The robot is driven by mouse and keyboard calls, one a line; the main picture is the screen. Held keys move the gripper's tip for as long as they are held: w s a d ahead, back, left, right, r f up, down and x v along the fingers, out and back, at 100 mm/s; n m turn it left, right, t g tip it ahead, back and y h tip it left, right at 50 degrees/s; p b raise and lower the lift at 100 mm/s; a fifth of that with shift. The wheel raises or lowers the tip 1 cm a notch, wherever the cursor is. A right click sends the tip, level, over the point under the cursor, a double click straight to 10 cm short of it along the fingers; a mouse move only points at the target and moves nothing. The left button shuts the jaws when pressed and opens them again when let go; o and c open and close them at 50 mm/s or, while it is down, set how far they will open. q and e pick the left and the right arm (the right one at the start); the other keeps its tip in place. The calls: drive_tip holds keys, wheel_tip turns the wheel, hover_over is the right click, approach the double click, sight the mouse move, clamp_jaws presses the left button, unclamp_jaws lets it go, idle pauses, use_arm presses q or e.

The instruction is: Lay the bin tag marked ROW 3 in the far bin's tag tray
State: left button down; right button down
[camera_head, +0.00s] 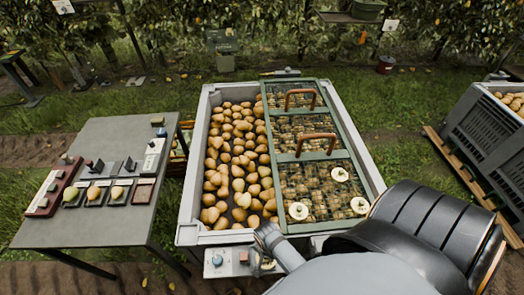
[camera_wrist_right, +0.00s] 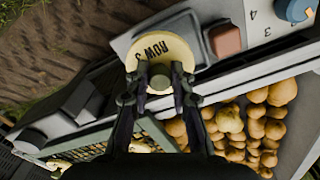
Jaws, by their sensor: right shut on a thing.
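My right gripper (camera_head: 264,252) reaches down at the near edge of the middle pear bin (camera_head: 186,212). In the right wrist view the gripper (camera_wrist_right: 158,82) is shut on a round cream tag (camera_wrist_right: 171,44) that reads ROW 3. The tag is over or against the end of a light grey panel (camera_wrist_right: 130,38), beside a reddish block; I cannot tell whether it touches. The panel also shows in the head view (camera_head: 230,271). A grey bin (camera_head: 478,130) of pears stands at the right. I cannot make out a tag tray on it. My left gripper is not in view.
A green mesh lid (camera_head: 272,112) with two brown handles covers the middle bin's right half; several pale discs (camera_head: 339,174) lie on it. A grey table (camera_head: 113,231) with small trays stands at the left. My right arm hides the near right corner.

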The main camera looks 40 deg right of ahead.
drive_tip(key=shift+w+a+f, duration=0.1)
drive_tip(key=shift+w+f, duration=0.5)
drive_tip(key=shift+f, duration=0.15)
drive_tip(key=shift+w+f, duration=0.2)
drive_tip(key=shift+f, duration=0.05)
drive_tip(key=shift+w+f, duration=0.2)
wheel_tip(320, 180, down, 3)
drive_tip(key=shift+w+a+r+b, duration=0.1)
drive_tip(key=shift+r+b, duration=0.05)
drive_tip(key=shift+b, duration=0.35)
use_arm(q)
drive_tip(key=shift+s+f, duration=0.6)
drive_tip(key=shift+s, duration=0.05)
use_arm(e)
drive_tip(key=shift+f, duration=0.3)
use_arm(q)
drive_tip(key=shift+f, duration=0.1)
use_arm(e)
drive_tip(key=shift+f, duration=0.15)
drive_tip(key=shift+f, duration=0.1)
drive_tip(key=c, duration=1.2)
unclamp_jaws()
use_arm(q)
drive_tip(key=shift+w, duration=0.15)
use_arm(e)
drive_tip(key=shift+o, duration=0.2)
